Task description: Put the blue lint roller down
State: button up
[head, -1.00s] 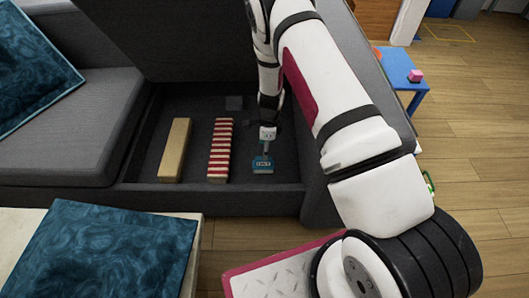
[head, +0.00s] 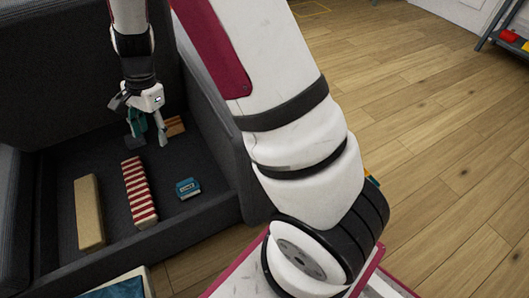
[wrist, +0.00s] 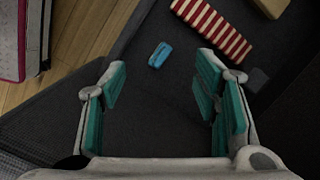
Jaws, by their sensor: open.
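The blue lint roller (head: 188,188) lies on the dark floor of the open storage compartment under the sofa seat (head: 110,185). It is to the right of the red-and-white striped block. In the wrist view the lint roller (wrist: 160,54) is beyond the fingers, touched by neither. My gripper (head: 148,138) is open and empty. It hangs over the back of the compartment, apart from the lint roller. In the wrist view its green-padded fingers (wrist: 160,88) stand wide apart with only dark floor between them.
The red-and-white striped block (head: 139,192) and a tan block (head: 89,212) lie left of the lint roller. A brown piece (head: 175,126) lies behind, near my gripper. The compartment's walls rise around them. Wooden floor (head: 430,120) is clear to the right.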

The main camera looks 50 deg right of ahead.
jog(key=s+r+n, duration=0.8)
jog(key=s+r, duration=0.9)
jog(key=s+d+r+n+h, duration=0.1)
jog(key=s+n, duration=0.2)
jog(key=s, duration=0.7)
jog(key=s+d+r+n+h, duration=0.1)
jog(key=s+d+n, duration=0.1)
jog(key=s, duration=0.8)
jog(key=shift+r+n, duration=0.3)
jog(key=shift+n, duration=0.5)
notch_tip(320, 180, up, 29)
jog(key=t+p, duration=0.4)
jog(key=p, duration=2.3)
jog(key=shift+d, duration=0.2)
